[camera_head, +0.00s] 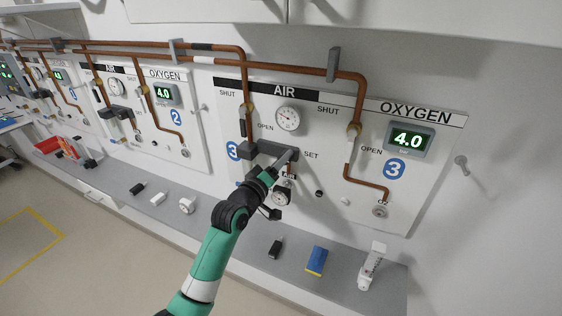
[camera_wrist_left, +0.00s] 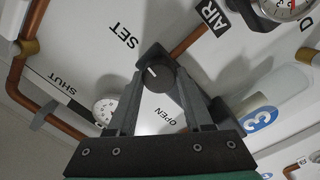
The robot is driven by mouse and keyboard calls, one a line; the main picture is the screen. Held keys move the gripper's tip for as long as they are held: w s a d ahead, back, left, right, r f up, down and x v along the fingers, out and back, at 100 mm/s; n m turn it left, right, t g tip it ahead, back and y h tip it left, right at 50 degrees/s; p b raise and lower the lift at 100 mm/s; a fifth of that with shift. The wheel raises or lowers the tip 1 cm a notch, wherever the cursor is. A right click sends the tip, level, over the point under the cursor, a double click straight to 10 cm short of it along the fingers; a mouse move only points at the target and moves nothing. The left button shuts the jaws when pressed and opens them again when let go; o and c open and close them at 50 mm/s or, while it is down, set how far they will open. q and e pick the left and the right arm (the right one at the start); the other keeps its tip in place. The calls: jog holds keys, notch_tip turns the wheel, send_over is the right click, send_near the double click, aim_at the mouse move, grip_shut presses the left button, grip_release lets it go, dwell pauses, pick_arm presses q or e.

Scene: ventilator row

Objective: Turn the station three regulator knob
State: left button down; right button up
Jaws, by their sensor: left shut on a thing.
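The station three panel (camera_head: 330,113) fills the right of the head view, with blue "3" badges. Its dark grey regulator block (camera_head: 262,148) sits on the air side below a round gauge (camera_head: 287,118), near the "SET" label. My left gripper (camera_head: 291,156) reaches up to the block from below, hiding the knob in the head view. In the left wrist view the round black regulator knob (camera_wrist_left: 157,79) sits between the tips of my left gripper (camera_wrist_left: 156,72), which is shut on it. The knob's white mark points toward the upper left, roughly toward "SET". My right gripper is not in view.
Copper pipes (camera_head: 290,67) run along the wall above the panel. An oxygen display (camera_head: 408,140) reads 4.0. A grey shelf (camera_head: 215,220) below holds a blue and yellow item (camera_head: 317,260), a white device (camera_head: 372,267) and a black item (camera_head: 275,248). Station two (camera_head: 175,117) is to the left.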

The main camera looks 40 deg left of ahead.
pick_arm(q)
jog(key=shift+m, duration=0.3)
jog(key=m, duration=1.2)
jog(key=shift+d+r+g, duration=0.1)
jog(key=shift+g, duration=0.3)
jog(key=shift+c, duration=1.5)
grip_release()
